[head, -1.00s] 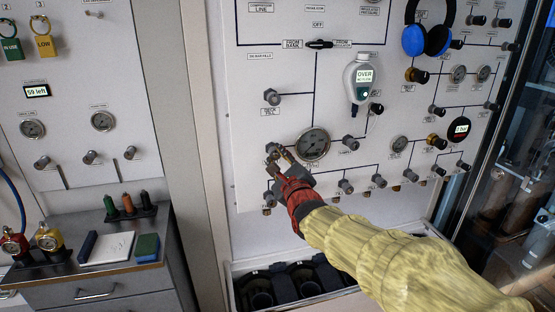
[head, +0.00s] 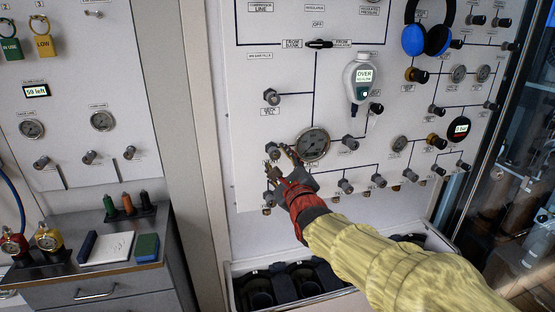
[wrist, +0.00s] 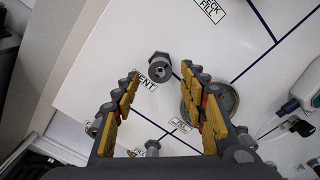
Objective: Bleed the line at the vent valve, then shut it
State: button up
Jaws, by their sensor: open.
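The vent valve (wrist: 160,67) is a round grey knob on the white panel, with its label partly hidden by a finger in the wrist view. In the head view the vent valve (head: 273,153) shows just above my fingers. My gripper (wrist: 160,72) is open and empty, its yellow-padded fingers spread to either side of the knob's line. In the head view my gripper (head: 281,161) is close to the panel. I see a gap between fingers and knob in the wrist view; the exact depth is unclear.
A round gauge (head: 313,144) sits close to the right of the vent valve, behind my right finger in the wrist view. The deck fill valve (head: 271,97) is above. Several fill knobs (head: 345,186) line the panel below. A grey bin (head: 305,288) stands beneath.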

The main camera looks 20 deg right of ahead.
jog(key=s, duration=1)
jog(key=s+f+n+g, duration=0.4)
jog(key=s+f+n, duration=0.1)
jog(key=f+n, duration=0.25)
jog(key=s+f+n+g, duration=0.4)
jog(key=f+n, duration=0.3)
jog(key=n, duration=0.2)
jog(key=s+f+n+g+p, duration=0.2)
jog(key=s+n+g, duration=0.2)
jog(key=s+n, duration=0.8)
jog(key=s+r+m+p, duration=0.1)
jog(key=s+r+p, duration=0.1)
jog(key=s+r, duration=0.2)
jog(key=shift+s+r, duration=0.3)
jog(key=shift+s, duration=0.75)
jog(key=shift+a, duration=0.1)
